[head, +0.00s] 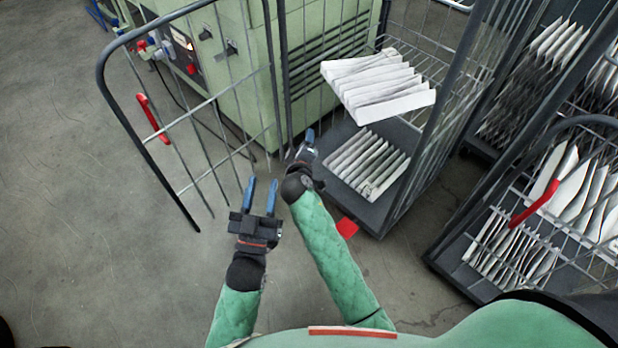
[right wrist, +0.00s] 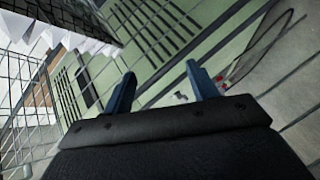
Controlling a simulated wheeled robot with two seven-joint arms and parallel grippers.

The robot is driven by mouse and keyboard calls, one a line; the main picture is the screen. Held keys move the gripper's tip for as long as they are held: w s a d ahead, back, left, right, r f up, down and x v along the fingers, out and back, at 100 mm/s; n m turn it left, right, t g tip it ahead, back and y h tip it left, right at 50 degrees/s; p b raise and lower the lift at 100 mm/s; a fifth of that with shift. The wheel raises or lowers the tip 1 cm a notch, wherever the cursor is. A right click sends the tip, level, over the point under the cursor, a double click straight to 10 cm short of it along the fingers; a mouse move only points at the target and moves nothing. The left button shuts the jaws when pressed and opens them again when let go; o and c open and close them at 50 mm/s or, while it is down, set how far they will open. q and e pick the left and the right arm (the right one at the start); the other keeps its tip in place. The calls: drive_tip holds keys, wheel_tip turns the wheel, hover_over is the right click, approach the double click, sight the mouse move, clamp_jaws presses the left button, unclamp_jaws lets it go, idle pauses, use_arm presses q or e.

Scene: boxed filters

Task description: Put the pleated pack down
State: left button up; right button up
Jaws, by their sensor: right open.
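White pleated packs stand in the wire cage trolley. One pack (head: 378,82) is on the upper wire shelf and another (head: 367,164) is on the dark base deck below it. White pleats (right wrist: 62,34) also show at the upper left of the right wrist view. My right gripper (head: 308,138) is at the trolley's open left side, just left of the lower pack and apart from it. In the right wrist view its blue fingers (right wrist: 161,80) are spread with nothing between them. My left gripper (head: 261,192) is open and empty over the floor, left of the trolley.
The trolley's open mesh door (head: 209,102) with a red handle (head: 152,118) stands at the left. A green machine (head: 215,80) is behind it. More cage trolleys with white packs (head: 578,190) are at the right. The concrete floor (head: 75,240) at the left is clear.

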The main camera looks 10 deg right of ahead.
drive_tip(key=s+a+t+y, duration=0.1)
drive_tip(key=s+a+y, duration=0.35)
drive_tip(key=s, duration=0.25)
drive_tip(key=s+d+r+m+t+y, duration=0.3)
drive_tip(key=s+r+m+t+y, duration=0.2)
drive_tip(key=s+r, duration=0.7)
drive_tip(key=s+m+t, duration=0.1)
drive_tip(key=s+m, duration=0.1)
drive_tip(key=s, duration=0.2)
drive_tip(key=shift+r+m, duration=0.3)
drive_tip(key=shift+m, duration=0.1)
drive_tip(key=shift+r+y, duration=0.1)
drive_tip(key=shift+y, duration=0.15)
